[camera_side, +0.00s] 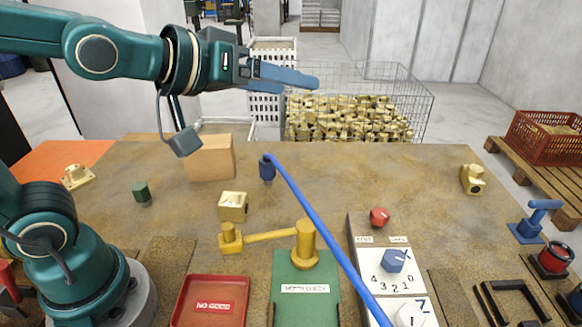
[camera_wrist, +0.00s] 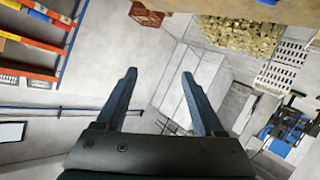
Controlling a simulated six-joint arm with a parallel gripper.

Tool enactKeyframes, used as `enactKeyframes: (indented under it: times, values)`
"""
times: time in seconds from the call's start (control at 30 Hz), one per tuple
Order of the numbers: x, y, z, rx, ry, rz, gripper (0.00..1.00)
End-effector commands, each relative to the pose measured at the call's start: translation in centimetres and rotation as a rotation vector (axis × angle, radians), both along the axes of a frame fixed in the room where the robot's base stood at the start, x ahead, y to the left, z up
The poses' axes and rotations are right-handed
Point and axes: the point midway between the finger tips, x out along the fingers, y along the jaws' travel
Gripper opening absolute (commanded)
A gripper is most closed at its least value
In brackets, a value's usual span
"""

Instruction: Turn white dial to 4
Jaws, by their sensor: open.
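The white dial (camera_side: 411,314) is at the bottom edge of the side view, on the pale control panel at the front right of the bench, beside a blue letter Z. The frame's edge cuts it off, so its scale and setting cannot be read fully. My gripper (camera_side: 290,77) is high above the back of the bench, far from the dial, with its blue fingers pointing right. In the wrist view my gripper (camera_wrist: 159,75) has its two fingers spread apart with nothing between them. The dial does not show in the wrist view.
A blue dial (camera_side: 392,261) marked X, with numbers 0 to 4, and a red knob (camera_side: 379,217) share the panel. A red tray (camera_side: 212,300) lies front left.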

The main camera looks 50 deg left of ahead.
Motion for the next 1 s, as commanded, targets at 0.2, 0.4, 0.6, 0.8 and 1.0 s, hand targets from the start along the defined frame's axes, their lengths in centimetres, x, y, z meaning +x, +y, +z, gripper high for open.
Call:
enactKeyframes:
  times: [0.2,0.4,0.6,0.8,1.0]
  values:
    - [3.7,-4.5,-1.3,0.28,-0.183,-0.27,0.7]
    - [3.7,-11.2,-5.9,0.411,-0.3,-0.602,0.7]
    - [0.1,-17.0,-12.0,0.394,-0.341,-0.918,0.7]
    - [-3.7,-19.5,-17.4,0.327,-0.262,-1.095,0.7]
    - [-4.9,-20.0,-19.9,0.309,-0.19,-1.133,0.7]
